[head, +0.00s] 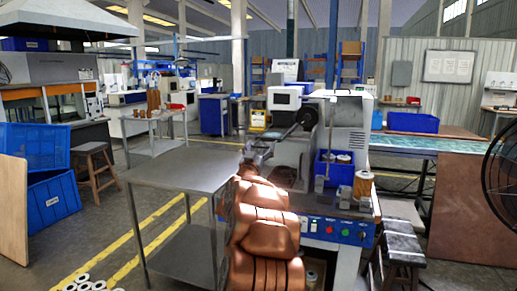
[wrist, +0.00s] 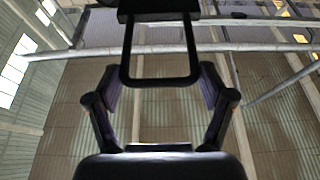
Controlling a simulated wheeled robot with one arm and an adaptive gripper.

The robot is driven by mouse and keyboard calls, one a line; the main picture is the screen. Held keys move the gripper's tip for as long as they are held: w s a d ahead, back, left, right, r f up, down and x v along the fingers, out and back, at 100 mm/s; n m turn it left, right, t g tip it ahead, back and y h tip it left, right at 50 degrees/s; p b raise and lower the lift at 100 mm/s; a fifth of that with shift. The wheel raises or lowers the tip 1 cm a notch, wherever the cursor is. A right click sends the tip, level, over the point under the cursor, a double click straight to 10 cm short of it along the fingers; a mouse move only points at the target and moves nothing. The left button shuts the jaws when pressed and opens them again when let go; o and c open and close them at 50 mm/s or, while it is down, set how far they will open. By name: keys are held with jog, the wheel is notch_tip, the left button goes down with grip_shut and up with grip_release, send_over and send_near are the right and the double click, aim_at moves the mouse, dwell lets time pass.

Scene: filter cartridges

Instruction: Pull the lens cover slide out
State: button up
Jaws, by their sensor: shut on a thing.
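In the wrist view a dark rectangular loop handle, part of what looks like the lens cover slide (wrist: 160,82), hangs from a black block at the top edge. My gripper (wrist: 158,88) has one finger on each side of this loop and is shut on it. In the head view my gripper (head: 262,148) is at the left front of the grey machine (head: 345,130), beside a dark round part (head: 308,117). The slide is too small there to tell from the gripper and the machine parts, and how far it sits in its guide cannot be told.
A bare metal table (head: 185,168) stands left of my arm. The machine's bench carries a blue bin (head: 334,170), a copper-coloured spool (head: 363,187) and a front panel with buttons (head: 338,230). A dark stool (head: 400,245) is at the right.

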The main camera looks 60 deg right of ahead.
jog(key=o, duration=1.4)
jog(key=shift+a, duration=0.1)
jog(key=shift+v, duration=5.95)
